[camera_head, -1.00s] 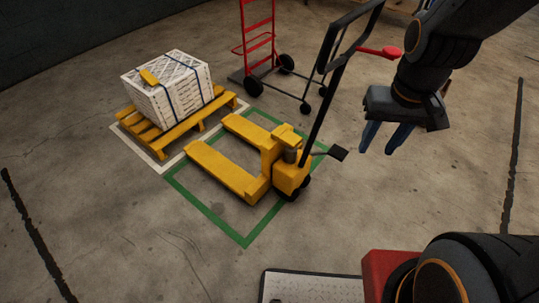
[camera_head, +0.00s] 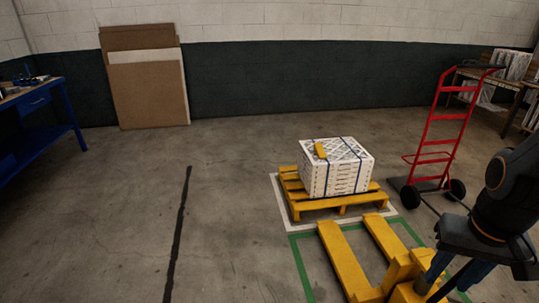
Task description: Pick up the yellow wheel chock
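A small yellow block (camera_head: 320,150), which looks like the wheel chock, lies on top of the white boxed filters (camera_head: 340,178) near their left edge. The strapped boxes sit on a yellow pallet (camera_head: 343,209). My gripper (camera_head: 443,287) is at the lower right, well to the right of the block and nearer the camera. Its two blue fingers point down and stand apart with nothing seen between them, in front of the yellow pallet jack (camera_head: 345,262).
A red hand truck (camera_head: 433,150) stands right of the pallet. A blue workbench (camera_head: 40,115) is at the far left, and brown boards (camera_head: 148,90) lean on the back wall. A shelf with boxes (camera_head: 505,75) is at the far right. The floor left of the pallet is clear.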

